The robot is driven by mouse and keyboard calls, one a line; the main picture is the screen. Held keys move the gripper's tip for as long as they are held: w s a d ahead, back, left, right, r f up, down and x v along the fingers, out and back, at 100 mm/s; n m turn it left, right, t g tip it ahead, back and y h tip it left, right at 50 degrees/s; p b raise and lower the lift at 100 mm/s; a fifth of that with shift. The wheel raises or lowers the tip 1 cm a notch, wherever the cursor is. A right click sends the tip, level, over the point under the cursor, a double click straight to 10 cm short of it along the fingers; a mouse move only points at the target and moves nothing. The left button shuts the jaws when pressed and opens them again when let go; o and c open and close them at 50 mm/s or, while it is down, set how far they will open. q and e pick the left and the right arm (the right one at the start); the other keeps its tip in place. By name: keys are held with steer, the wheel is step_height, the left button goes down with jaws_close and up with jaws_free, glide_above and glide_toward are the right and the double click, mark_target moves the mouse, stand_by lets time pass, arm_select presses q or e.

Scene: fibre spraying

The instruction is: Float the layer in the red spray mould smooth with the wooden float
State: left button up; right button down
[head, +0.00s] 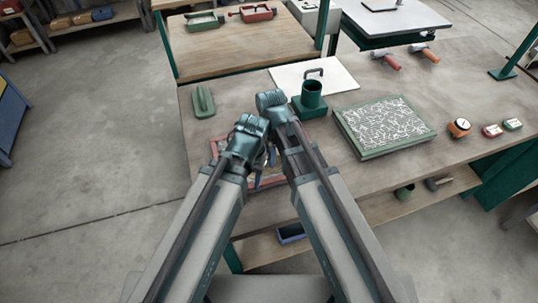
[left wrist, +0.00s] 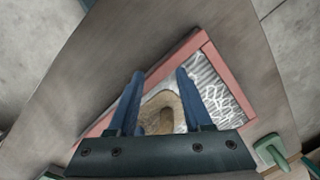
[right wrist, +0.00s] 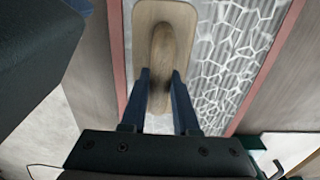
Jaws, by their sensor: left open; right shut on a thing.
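The red spray mould (head: 216,150) lies on the wooden table, mostly hidden by my arms in the head view. Its red rim shows in the left wrist view (left wrist: 190,47) and the right wrist view (right wrist: 270,70). The layer inside (right wrist: 235,50) is white with a cracked pattern on one side and smoother grey streaks beside the float. The wooden float (right wrist: 150,14) lies flat over the layer. My right gripper (right wrist: 162,75) is shut on its handle. My left gripper (left wrist: 158,75) is open and empty above the mould, with the float (left wrist: 178,104) seen beyond its fingers.
A green mould (head: 384,126) with a patterned white layer lies to the right. A green cup (head: 311,100) and white board (head: 335,77) stand behind my right arm. A green float-like tool (head: 203,102) lies at the left. Small round and boxy items (head: 460,127) sit farther right.

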arm_select(q)
steer(key=shift+w+d+r, duration=0.1)
steer(key=shift+w+d, duration=0.1)
steer(key=shift+w, duration=0.1)
arm_select(e)
steer(key=shift+d, duration=0.6)
arm_select(q)
steer(key=shift+s+a, duration=0.15)
steer(key=shift+s, duration=0.05)
arm_select(e)
steer(key=shift+w+d, duration=0.1)
steer(key=shift+d, duration=0.15)
arm_select(q)
steer(key=shift+s, duration=0.15)
arm_select(e)
steer(key=shift+w+d, duration=0.3)
steer(key=shift+d, duration=0.55)
steer(key=shift+w+d, duration=0.2)
steer(key=shift+d, duration=0.3)
steer(key=shift+w+d, duration=0.15)
steer(key=shift+d, duration=0.3)
steer(key=shift+r, duration=0.15)
step_height(320, 180, up, 7)
steer(key=p, duration=0.7)
arm_select(q)
step_height(320, 180, up, 7)
